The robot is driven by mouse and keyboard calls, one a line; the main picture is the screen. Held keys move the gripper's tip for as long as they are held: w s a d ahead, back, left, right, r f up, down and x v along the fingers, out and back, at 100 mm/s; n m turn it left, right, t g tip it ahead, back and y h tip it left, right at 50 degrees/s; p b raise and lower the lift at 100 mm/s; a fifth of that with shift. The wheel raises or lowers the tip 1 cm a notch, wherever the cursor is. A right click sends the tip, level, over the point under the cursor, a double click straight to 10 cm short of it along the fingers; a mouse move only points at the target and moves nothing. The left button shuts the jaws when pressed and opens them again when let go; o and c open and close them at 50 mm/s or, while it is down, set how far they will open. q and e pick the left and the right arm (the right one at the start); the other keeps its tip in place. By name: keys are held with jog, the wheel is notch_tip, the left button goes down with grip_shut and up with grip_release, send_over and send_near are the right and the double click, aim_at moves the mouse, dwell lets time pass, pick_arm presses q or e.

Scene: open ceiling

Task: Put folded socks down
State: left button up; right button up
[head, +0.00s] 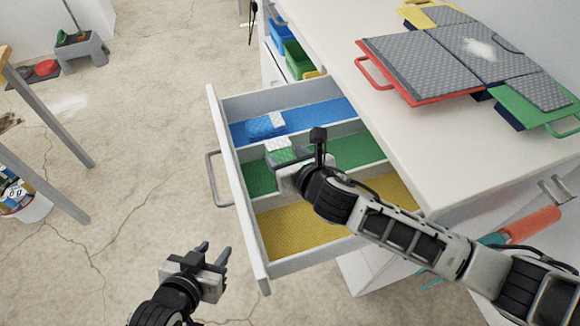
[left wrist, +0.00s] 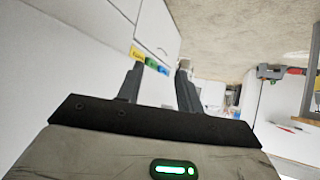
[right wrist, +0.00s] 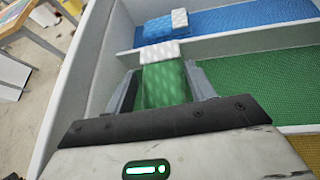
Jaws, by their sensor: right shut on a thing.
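The open drawer (head: 236,165) has a blue, a green and a yellow compartment. Folded blue and white socks (head: 265,126) lie in the blue compartment; they also show in the right wrist view (right wrist: 165,24). My right gripper (head: 285,165) is over the green compartment (head: 345,152), shut on folded green and white socks (right wrist: 163,82). The green socks sit between its fingers, white end away from the wrist. I cannot tell whether they touch the drawer floor. The yellow compartment (head: 290,233) shows no socks. My left gripper (head: 214,256) is open and empty, outside the drawer at lower left.
A white counter (head: 440,135) stands above the drawer, with a grey folding board with coloured edges (head: 425,65) on it. Another drawer with blue and green bins (head: 297,58) is behind. A grey step stool (head: 80,50) stands far left.

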notch_tip(320, 180, down, 4)
jog(key=shift+r+b, duration=0.25)
jog(key=shift+b, duration=0.15)
jog(key=shift+f, duration=0.1)
jog(key=o, duration=1.1)
jog(key=shift+c, duration=0.2)
jog(key=shift+s+d, duration=0.1)
jog(key=p+v, duration=0.1)
jog(key=v, duration=1.1)
